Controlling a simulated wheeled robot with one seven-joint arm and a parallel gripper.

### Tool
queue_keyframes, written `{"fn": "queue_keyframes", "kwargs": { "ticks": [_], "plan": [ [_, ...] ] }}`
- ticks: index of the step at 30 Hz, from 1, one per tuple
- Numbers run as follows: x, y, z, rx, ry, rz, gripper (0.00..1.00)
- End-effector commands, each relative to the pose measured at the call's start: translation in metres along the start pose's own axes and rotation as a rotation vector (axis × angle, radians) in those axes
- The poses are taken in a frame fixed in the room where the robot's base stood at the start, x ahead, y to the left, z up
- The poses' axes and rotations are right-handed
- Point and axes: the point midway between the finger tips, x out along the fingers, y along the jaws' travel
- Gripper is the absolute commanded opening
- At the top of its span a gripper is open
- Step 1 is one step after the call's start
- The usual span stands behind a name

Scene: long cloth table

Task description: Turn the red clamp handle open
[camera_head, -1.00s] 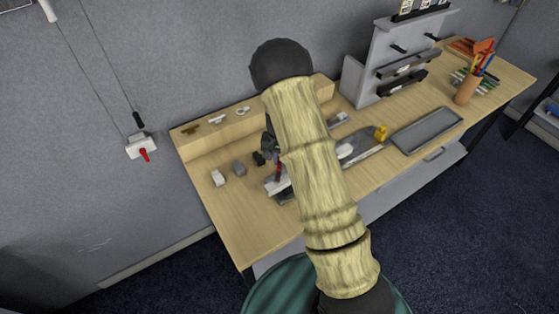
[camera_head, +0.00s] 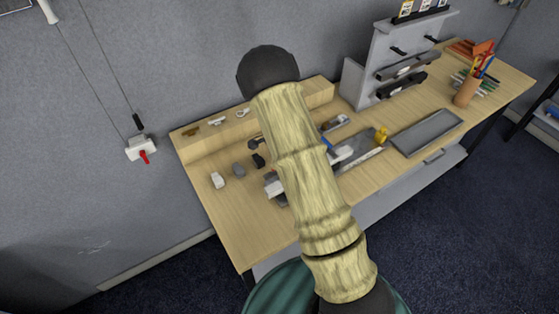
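The red clamp handle cannot be seen now; my pale, wood-grained arm crosses the middle of the table and covers the spot where a bit of red showed earlier. A grey and white fixture (camera_head: 274,187) shows partly at the left edge of my arm, near the table's front. I cannot tell whether it belongs to the clamp. My gripper is hidden behind my arm, so its fingers and what they touch do not show.
The wooden table (camera_head: 226,220) is bare at its front left. Small blocks (camera_head: 217,180) lie left of my arm. A grey tray (camera_head: 427,131), a yellow item (camera_head: 381,136) and a pen cup (camera_head: 465,92) are right. A wall box (camera_head: 140,148) has a red lever.

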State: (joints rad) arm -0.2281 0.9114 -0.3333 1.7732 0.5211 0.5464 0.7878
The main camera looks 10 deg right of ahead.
Motion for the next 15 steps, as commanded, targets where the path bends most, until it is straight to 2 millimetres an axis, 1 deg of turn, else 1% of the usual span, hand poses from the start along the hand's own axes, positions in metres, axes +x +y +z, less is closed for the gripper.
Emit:
{"fn": "queue_keyframes", "kwargs": {
  "ticks": [6,15],
  "plan": [
    [-0.0010,-0.0011,-0.0001,0.044,0.001,-0.003,0.00],
    [-0.0011,-0.0013,-0.0001,0.049,0.001,-0.004,0.00]
  ]
}}
